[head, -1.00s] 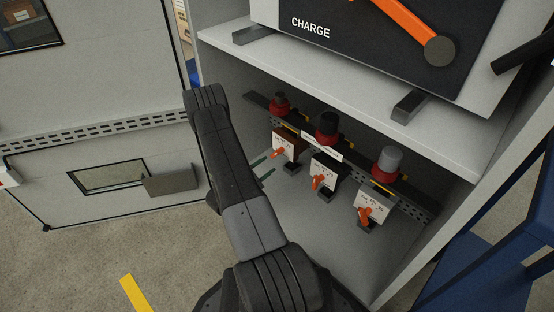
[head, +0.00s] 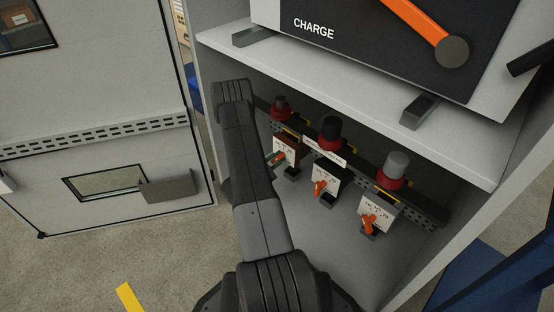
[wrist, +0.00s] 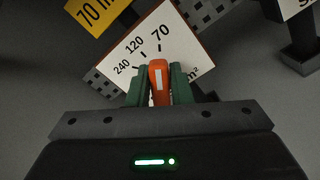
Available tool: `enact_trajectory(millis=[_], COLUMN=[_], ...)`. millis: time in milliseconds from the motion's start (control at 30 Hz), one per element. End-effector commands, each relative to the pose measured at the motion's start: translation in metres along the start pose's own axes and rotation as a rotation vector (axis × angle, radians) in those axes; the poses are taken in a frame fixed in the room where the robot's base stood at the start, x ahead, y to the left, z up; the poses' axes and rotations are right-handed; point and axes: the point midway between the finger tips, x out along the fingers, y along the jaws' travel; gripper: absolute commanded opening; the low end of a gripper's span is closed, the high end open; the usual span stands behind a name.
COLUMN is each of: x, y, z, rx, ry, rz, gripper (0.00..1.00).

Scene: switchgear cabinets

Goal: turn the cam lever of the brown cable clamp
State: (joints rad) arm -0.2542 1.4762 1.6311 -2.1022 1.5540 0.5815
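The brown cable clamp (head: 287,141) is the leftmost of three clamps on the rail inside the cabinet. Its white label (wrist: 125,55) with 240, 120 and 70 marks shows in the wrist view. Its orange cam lever (wrist: 159,84) stands upright in that view, just below the 70 mark. My gripper (wrist: 160,85) has one green finger on each side of the lever, and both look pressed against it. In the head view my gripper (head: 274,158) is at the front of the brown clamp, and my arm hides part of the area left of it.
The middle clamp (head: 326,178) and the grey-topped right clamp (head: 376,210) have orange levers of their own. A shelf (head: 350,98) with a CHARGE unit is above. An open door panel (head: 100,170) stands at left. The compartment floor in front is clear.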

Motion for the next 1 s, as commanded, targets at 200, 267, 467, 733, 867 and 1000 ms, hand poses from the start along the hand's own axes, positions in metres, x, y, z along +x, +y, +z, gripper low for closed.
enact_trajectory(millis=[200,267,467,733,867,1000], x=[-0.0002,-0.0002,-0.0002,-0.0002,-0.0002,-0.0003], y=[-0.0004,-0.0003,0.0005,0.0031,0.0045,0.0059], z=[-0.0002,-0.0002,-0.0006,-0.0012,-0.0016,-0.0023], rx=[-0.006,-0.015,-0.089,-0.297,-0.421,-0.556], ry=[0.0,0.0,0.0,0.001,0.001,0.001], rz=[-0.001,-0.001,-0.001,-0.001,-0.001,-0.001], gripper=[0.0,0.0,0.0,0.0,0.0,0.0])
